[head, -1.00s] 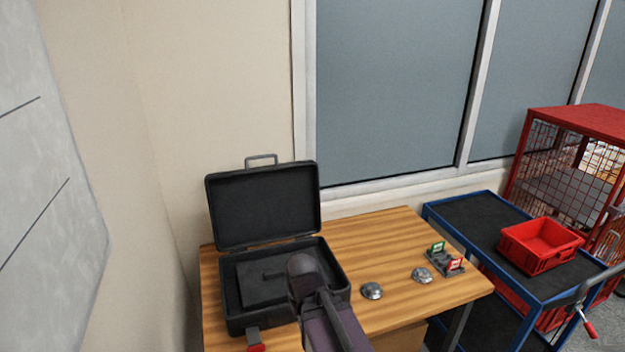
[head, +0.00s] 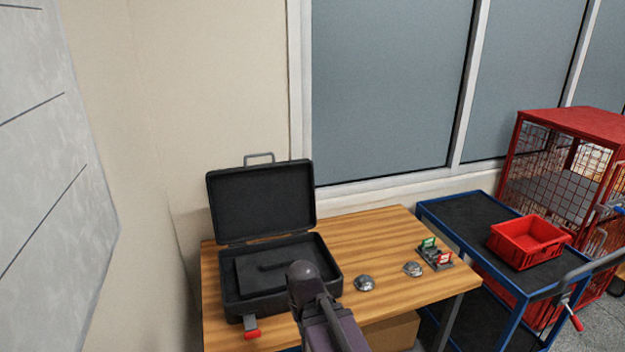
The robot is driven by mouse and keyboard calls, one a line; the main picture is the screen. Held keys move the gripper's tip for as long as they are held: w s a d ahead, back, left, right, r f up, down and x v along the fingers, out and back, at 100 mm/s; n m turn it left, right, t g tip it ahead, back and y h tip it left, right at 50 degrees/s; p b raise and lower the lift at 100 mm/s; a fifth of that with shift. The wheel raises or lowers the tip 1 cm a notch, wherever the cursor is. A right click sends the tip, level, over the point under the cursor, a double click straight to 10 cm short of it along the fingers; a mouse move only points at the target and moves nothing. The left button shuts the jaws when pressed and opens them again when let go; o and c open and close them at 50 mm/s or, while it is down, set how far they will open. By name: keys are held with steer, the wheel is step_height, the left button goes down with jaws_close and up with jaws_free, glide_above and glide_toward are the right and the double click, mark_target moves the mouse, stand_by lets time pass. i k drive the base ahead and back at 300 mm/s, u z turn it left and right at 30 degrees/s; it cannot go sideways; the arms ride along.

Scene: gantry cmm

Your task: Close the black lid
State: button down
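The black lid (head: 262,200) belongs to a black case (head: 231,304) on the wooden table. The lid stands open, upright at the back of the case, with a grey handle (head: 259,157) on its upper edge. Inside the case is a dark flat insert (head: 275,275) with a bar-like shape on it. A red-tipped latch (head: 251,333) hangs at the front of the case. My arm rises from the bottom of the head view in front of the case's right side. My gripper's fingers cannot be made out there.
Two silver domes (head: 365,283) (head: 413,269) and a small rack with green and red pieces (head: 434,256) stand on the wooden table (head: 375,236). A blue-framed cart (head: 470,219) with a red bin (head: 530,240) is at right, by a red cage. A wall and window lie behind.

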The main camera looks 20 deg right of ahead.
mark_target(249, 202)
steer(key=k, duration=1.1)
steer(key=z, duration=0.35)
steer(key=i, duration=1.8)
steer(key=u, duration=0.35)
